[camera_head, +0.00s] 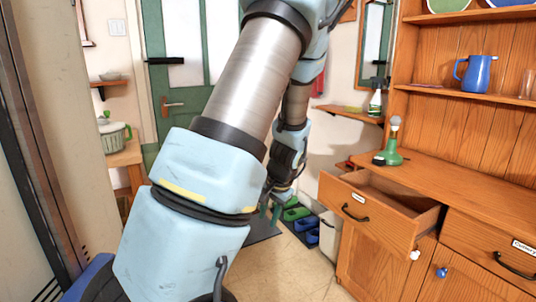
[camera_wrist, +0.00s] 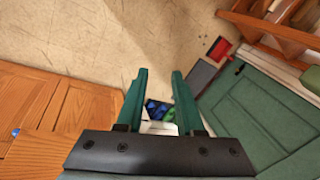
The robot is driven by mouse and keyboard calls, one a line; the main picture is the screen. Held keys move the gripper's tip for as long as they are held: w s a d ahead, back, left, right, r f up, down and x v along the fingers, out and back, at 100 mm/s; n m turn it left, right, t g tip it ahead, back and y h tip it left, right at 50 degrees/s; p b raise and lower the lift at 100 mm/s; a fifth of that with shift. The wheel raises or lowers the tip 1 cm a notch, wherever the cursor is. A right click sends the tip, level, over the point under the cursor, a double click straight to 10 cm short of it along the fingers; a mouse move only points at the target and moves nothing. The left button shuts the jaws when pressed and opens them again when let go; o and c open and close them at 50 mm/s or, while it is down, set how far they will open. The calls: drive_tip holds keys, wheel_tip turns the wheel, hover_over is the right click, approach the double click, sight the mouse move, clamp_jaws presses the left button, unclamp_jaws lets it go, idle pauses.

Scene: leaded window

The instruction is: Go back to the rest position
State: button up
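My gripper (camera_wrist: 157,76) shows in the wrist view with its two green fingers apart and nothing between them. It hangs over the floor and points down. In the head view my gripper (camera_head: 270,212) is small, low behind my forearm and left of the open drawer (camera_head: 388,222). My arm crosses the middle of the head view and hides part of the green door (camera_head: 168,128) and the floor.
A wooden dresser (camera_head: 445,178) stands on the right with its labelled drawer pulled out. Shoes (camera_head: 304,224) lie on a floor tray. The tiled floor (camera_wrist: 95,40) is mostly clear.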

drive_tip(key=s+a+r+n+h+b, duration=0.1)
drive_tip(key=s+a+r+n, duration=0.1)
drive_tip(key=s, duration=0.5)
drive_tip(key=s+a+r+n+g+h+b, duration=0.1)
drive_tip(key=s+a+r+n, duration=0.2)
drive_tip(key=s, duration=0.4)
drive_tip(key=shift+a+n, duration=0.5)
drive_tip(key=shift+a, duration=0.45)
drive_tip(key=shift+w+r, duration=0.1)
